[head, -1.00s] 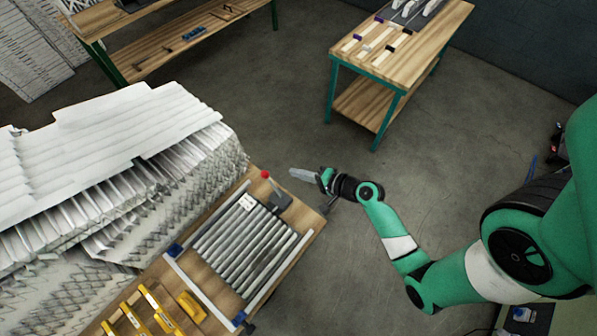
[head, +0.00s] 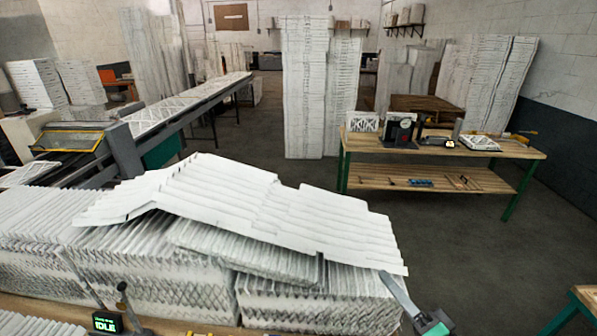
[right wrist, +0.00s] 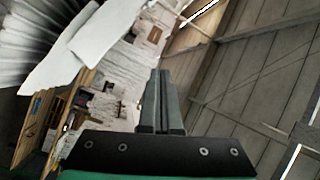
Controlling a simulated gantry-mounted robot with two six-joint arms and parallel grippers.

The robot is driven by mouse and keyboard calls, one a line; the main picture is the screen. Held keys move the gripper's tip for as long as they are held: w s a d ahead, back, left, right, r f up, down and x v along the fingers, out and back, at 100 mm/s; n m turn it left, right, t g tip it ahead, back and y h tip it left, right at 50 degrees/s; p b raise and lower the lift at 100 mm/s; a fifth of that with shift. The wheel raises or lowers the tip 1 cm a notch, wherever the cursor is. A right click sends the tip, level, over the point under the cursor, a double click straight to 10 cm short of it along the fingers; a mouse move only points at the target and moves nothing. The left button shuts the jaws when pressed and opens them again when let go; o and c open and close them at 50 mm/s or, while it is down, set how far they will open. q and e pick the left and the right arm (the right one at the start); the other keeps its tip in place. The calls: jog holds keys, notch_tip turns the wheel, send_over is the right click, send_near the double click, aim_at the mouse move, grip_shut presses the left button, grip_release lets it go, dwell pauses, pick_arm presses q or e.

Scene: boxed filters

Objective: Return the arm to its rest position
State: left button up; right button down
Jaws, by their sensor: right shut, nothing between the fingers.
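My right gripper (head: 400,295) shows at the bottom right of the head view, in front of the right end of the filter stacks. Its grey fingers point up and to the left, and only a bit of the green arm behind them is in the picture. In the right wrist view its fingers (right wrist: 160,102) are shut together with nothing between them. They point up toward the walls and ceiling. My left gripper is not in the head view.
White pleated filters (head: 250,200) lie stacked across the foreground, close to the right gripper. A wooden workbench (head: 440,148) with devices stands behind at right. A conveyor (head: 190,102) runs at left. Grey floor (head: 470,250) lies open at right.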

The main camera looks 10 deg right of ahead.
jog(key=a+r+n+t+y, duration=0.1)
jog(key=a+r+n, duration=0.25)
jog(key=r, duration=0.45)
jog(key=a+r+n+t+y, duration=0.1)
jog(key=a+r+n+y, duration=0.1)
jog(key=a+r, duration=0.35)
jog(key=s+a+r+n+t+y, duration=0.1)
jog(key=s+a+r+n+t, duration=0.2)
jog(key=r, duration=0.7)
jog(key=s+a+r+n+t+y, duration=0.1)
jog(key=s+r+n, duration=0.25)
jog(key=r, duration=0.65)
jog(key=s+d+r+t+h, duration=0.3)
jog(key=s+d+r+h, duration=0.1)
jog(key=s+r+h, duration=0.15)
notch_tip(320, 180, down, 32)
jog(key=b, duration=3.1)
jog(key=shift+w+d+f, duration=0.2)
jog(key=shift+w+f, duration=0.05)
jog(key=shift+w, duration=0.1)
